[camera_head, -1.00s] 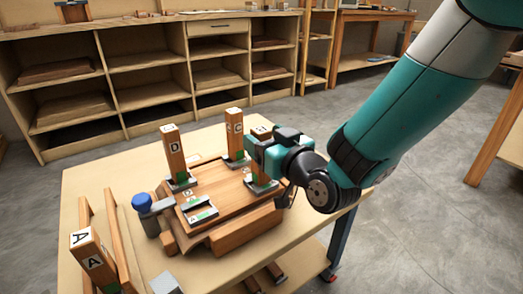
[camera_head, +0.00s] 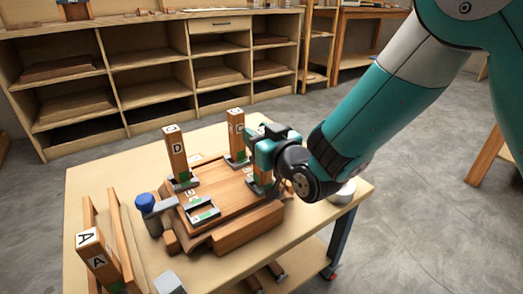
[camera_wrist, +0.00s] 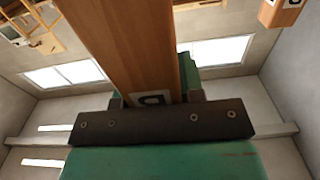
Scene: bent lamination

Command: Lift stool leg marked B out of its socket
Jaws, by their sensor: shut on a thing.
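My gripper (camera_head: 258,155) is shut on the upright wooden stool leg (camera_head: 257,178) at the near right corner of the stool seat (camera_head: 222,195). The leg's foot is at its socket, with a green patch showing low down; I cannot tell whether it has risen. My gripper hides its upper part. In the wrist view the leg (camera_wrist: 130,45) runs up from between my fingers (camera_wrist: 155,110), its letter partly covered and hard to read. Legs D (camera_head: 175,152) and C (camera_head: 236,135) stand upright in sockets. An empty-looking socket (camera_head: 203,212) is at the near side.
A leg marked A (camera_head: 100,262) stands between wooden rails at the table's (camera_head: 120,165) near left. A blue-topped clamp (camera_head: 145,204) grips the seat's left side. A pale round object (camera_head: 343,193) is at the right, behind my arm. Shelves (camera_head: 150,75) stand beyond.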

